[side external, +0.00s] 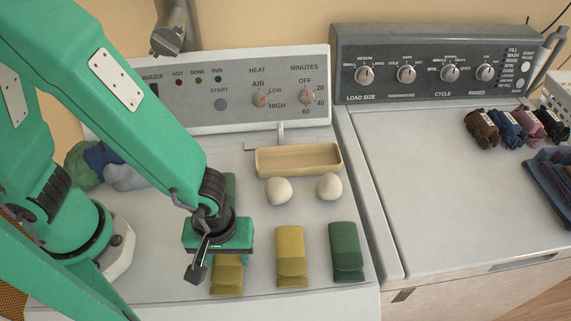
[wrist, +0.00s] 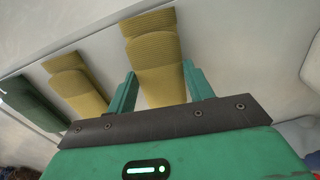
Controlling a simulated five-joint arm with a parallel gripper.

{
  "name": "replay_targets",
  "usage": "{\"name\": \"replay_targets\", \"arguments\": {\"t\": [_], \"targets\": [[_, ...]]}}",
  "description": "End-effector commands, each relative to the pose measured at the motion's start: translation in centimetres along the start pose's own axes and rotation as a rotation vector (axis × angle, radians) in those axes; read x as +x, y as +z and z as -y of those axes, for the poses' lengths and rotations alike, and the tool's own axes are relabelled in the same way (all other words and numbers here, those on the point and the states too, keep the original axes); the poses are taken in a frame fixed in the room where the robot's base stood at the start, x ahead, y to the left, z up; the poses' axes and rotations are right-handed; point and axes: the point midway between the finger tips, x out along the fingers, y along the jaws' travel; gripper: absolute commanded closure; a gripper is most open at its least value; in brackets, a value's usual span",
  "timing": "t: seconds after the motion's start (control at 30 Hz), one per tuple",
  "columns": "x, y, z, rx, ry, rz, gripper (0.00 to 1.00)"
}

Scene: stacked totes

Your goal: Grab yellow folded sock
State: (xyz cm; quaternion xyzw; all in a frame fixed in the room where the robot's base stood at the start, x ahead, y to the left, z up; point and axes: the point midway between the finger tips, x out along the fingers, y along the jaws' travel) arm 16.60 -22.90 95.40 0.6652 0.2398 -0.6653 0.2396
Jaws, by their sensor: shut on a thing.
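Two yellow folded socks lie on the dryer top in the side view: the left yellow sock (side external: 227,279) under my gripper (side external: 218,250) and the middle yellow sock (side external: 290,256) apart to its right. In the wrist view my gripper (wrist: 159,75) has one finger on each side of the held yellow sock (wrist: 152,50) and is shut on it. The other yellow sock (wrist: 75,82) lies beside it there. My gripper hides part of the held sock in the side view. Whether the sock touches the surface is hard to tell.
A green folded sock (side external: 346,251) lies to the right of the yellow ones. Two pale balls (side external: 278,191) and a tan tray (side external: 298,160) are behind. Several dark folded items (side external: 508,125) sit on the washer (side external: 430,185). The dryer's panel (side external: 245,97) rises at the back.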

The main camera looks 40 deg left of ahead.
Motion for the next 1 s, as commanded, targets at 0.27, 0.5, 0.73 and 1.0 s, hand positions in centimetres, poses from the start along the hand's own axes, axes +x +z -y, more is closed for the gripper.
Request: {"name": "replay_targets", "arguments": {"t": [0.27, 0.5, 0.73, 1.0], "targets": [[-1.0, 0.0, -0.1, 0.0, 0.003, 0.0, 0.7], [-3.2, 0.0, -0.1, 0.0, 0.005, 0.0, 0.7], [-6.1, 0.0, -0.1, 0.0, 0.006, 0.0, 0.7], [-9.0, 0.0, -0.1, 0.0, 0.004, 0.0, 0.7]]}}
